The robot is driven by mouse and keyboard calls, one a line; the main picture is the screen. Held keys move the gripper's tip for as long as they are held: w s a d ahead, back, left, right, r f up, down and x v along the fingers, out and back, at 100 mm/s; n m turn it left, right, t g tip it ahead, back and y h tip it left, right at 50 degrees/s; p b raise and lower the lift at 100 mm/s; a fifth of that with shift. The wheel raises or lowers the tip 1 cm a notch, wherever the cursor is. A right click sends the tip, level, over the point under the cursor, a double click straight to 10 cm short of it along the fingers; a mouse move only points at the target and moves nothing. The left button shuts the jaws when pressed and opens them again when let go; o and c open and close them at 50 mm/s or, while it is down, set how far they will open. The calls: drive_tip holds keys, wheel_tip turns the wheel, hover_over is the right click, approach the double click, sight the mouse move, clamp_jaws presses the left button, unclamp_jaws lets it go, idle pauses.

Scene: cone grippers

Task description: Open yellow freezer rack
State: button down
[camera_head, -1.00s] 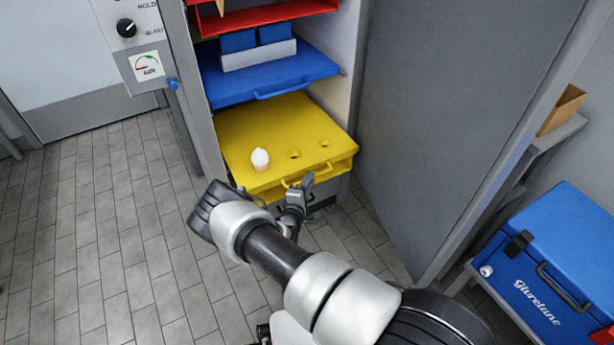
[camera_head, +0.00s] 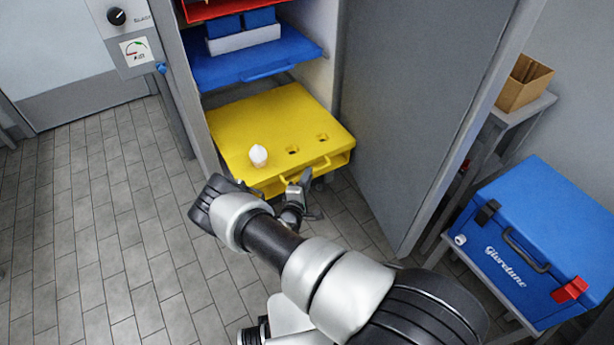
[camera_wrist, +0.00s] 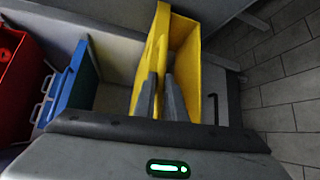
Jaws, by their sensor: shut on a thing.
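The yellow freezer rack (camera_head: 262,118) is the lowest coloured shelf in the open freezer. It sticks out of the freezer front, farther than the blue rack (camera_head: 290,58) above it. A white cone-shaped item (camera_head: 258,155) stands in its top beside two empty holes. My gripper (camera_head: 297,190) is at the rack's front handle (camera_head: 305,173). In the wrist view the yellow rack (camera_wrist: 188,65) is turned on its side, and my gripper's fingers (camera_wrist: 160,97) are shut on its handle. The exact grip is partly hidden by the fingers.
The open grey freezer door (camera_head: 425,110) stands to the right of the rack. A blue cooler box (camera_head: 545,235) sits on a stand at the right, with a cardboard box (camera_head: 524,83) behind it. Tiled floor (camera_head: 110,235) is clear at the left.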

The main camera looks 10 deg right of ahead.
drive_tip(key=c, duration=1.8)
unclamp_jaws()
drive_tip(key=shift+s+a, duration=0.1)
drive_tip(key=p+v, duration=0.2)
drive_tip(key=v, duration=1.5)
drive_tip(key=shift+s+p, duration=0.1)
drive_tip(key=shift+p, duration=0.2)
